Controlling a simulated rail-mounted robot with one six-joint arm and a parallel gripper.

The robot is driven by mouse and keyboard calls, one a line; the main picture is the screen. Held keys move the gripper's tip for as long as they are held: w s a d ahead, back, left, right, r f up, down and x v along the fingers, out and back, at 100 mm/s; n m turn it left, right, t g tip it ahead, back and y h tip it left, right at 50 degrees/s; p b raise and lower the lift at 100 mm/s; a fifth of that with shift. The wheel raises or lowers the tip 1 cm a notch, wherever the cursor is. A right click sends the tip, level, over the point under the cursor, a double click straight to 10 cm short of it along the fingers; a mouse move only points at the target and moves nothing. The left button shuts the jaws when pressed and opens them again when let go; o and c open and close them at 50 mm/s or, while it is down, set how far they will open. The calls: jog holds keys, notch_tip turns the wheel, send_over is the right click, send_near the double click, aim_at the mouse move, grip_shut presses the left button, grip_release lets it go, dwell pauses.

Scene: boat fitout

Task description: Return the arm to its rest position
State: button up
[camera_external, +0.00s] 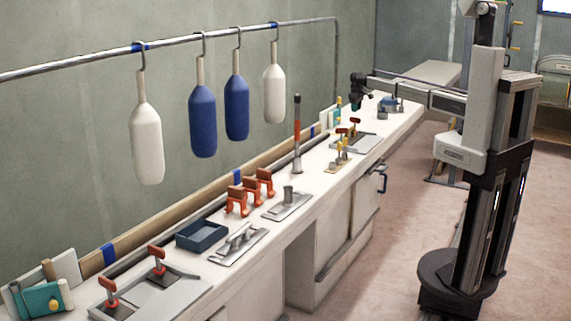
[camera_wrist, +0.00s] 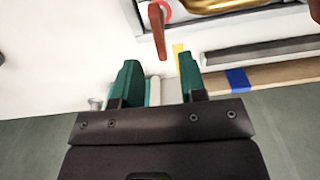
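My gripper (camera_external: 358,102) shows in the external view at the end of my arm, over the far part of the white bench (camera_external: 225,215). It points down and is small there. In the wrist view its two green fingers (camera_wrist: 161,78) stand apart with a gap between them. Nothing appears gripped. Behind the gap lie a pale and a teal item and a yellow strip, partly hidden by the fingers. My arm reaches left from the column, roughly level.
A red handle (camera_wrist: 157,30) and a brass-coloured part (camera_wrist: 215,5) lie beyond the fingertips. White and blue fenders (camera_external: 203,122) hang from a rail (camera_external: 180,38) along the wall. Red-handled fittings and a blue tray (camera_external: 201,236) stand on the bench. The floor (camera_external: 395,250) is clear.

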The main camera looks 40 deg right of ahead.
notch_tip(320, 180, up, 4)
jog(key=shift+f+p, duration=0.25)
jog(key=shift+p, duration=0.6)
jog(key=shift+f, duration=0.15)
jog(key=s+m, duration=0.4)
jog(key=s, duration=3.5)
jog(key=shift+s, duration=0.2)
